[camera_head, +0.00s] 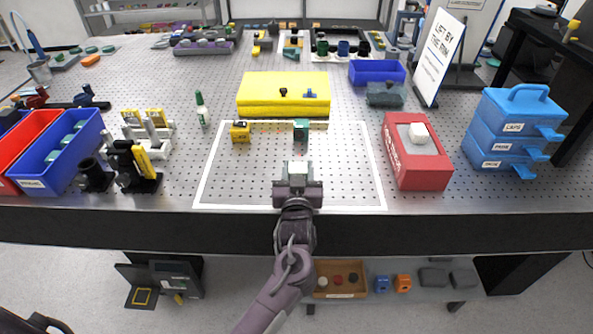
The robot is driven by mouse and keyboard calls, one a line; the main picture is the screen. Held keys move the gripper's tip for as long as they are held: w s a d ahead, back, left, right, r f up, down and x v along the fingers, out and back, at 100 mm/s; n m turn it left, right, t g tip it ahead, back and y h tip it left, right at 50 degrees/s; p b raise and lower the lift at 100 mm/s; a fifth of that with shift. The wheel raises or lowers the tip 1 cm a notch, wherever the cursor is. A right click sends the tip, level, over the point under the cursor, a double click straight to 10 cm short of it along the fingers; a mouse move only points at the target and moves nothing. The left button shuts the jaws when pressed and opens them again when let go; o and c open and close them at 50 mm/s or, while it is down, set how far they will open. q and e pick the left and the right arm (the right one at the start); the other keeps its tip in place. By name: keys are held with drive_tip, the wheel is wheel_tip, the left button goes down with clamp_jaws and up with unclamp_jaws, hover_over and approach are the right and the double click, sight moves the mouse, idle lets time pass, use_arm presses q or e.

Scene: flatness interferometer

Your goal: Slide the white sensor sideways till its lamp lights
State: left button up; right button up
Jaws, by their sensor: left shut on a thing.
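The white sensor (298,168) is a small pale block inside the white-outlined area of the perforated bench. My left gripper (298,182) is shut on it from the near side, and the jaws hide its lower part. Beyond it, a thin pale rail (265,124) runs left to right, with a yellow block (240,132) at its left end and a dark green block (301,130) nearer its right end. I cannot make out a lit lamp. My right gripper is not in view.
A yellow case (283,93) lies behind the rail. Black optic mounts (135,170) stand at left. The outlined area beside my gripper is clear.

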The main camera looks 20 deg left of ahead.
use_arm(q)
drive_tip(key=shift+w+d, duration=0.1)
drive_tip(key=shift+d, duration=0.1)
drive_tip(key=shift+a, duration=0.15)
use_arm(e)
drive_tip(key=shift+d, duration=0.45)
use_arm(q)
drive_tip(key=o, duration=1.3)
drive_tip(key=shift+c, duration=0.2)
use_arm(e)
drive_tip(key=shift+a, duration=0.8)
use_arm(q)
drive_tip(key=shift+s+f, duration=0.1)
drive_tip(key=shift+s, duration=0.35)
drive_tip(key=b+v, duration=0.1)
drive_tip(key=v, duration=0.6)
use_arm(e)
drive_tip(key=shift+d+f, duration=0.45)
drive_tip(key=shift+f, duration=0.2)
